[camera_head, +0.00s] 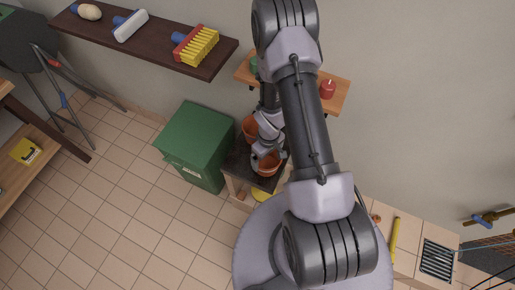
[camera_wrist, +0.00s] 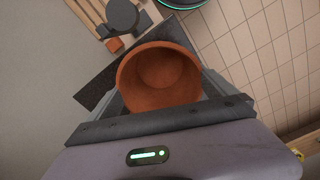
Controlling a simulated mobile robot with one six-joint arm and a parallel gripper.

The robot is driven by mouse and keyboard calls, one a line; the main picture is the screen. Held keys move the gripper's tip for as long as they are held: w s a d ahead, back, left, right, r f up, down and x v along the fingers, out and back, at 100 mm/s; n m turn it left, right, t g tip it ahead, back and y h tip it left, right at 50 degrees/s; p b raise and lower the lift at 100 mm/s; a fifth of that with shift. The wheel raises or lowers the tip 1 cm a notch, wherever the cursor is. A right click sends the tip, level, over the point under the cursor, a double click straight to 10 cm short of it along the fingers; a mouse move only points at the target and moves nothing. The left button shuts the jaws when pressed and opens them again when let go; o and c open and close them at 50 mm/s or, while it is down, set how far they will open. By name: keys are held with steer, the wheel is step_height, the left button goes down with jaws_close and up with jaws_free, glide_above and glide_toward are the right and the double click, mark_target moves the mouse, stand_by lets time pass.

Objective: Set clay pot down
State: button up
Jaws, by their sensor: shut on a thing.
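The clay pot (camera_wrist: 158,82) is round, terracotta and open-topped. In the wrist view it sits between the fingers of my gripper (camera_wrist: 160,95), which is shut on it, and I look into its empty inside. In the head view my gripper (camera_head: 268,148) is over the small dark-topped table (camera_head: 240,166), with a terracotta pot (camera_head: 267,166) at its end. Another terracotta pot (camera_head: 250,127) shows just behind, partly hidden by my arm. I cannot tell whether the held pot's base touches the tabletop.
A green bin (camera_head: 200,140) stands directly left of the table. A wooden wall shelf (camera_head: 333,92) with a red candle (camera_head: 327,88) is above. A dark shelf (camera_head: 150,40) holds brushes. A counter with a grill (camera_head: 437,258) is at right.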

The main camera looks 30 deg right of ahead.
mark_target(267, 166)
step_height(267, 166, down, 4)
steer(key=b, duration=0.3)
steer(key=shift+s+d, duration=0.1)
steer(key=shift+s+r, duration=0.15)
steer(key=shift+r, duration=0.15)
steer(key=shift+f, duration=0.1)
steer(key=o, duration=1.1)
steer(key=shift+f, duration=0.15)
steer(key=shift+c, duration=0.2)
steer(key=shift+o, duration=0.3)
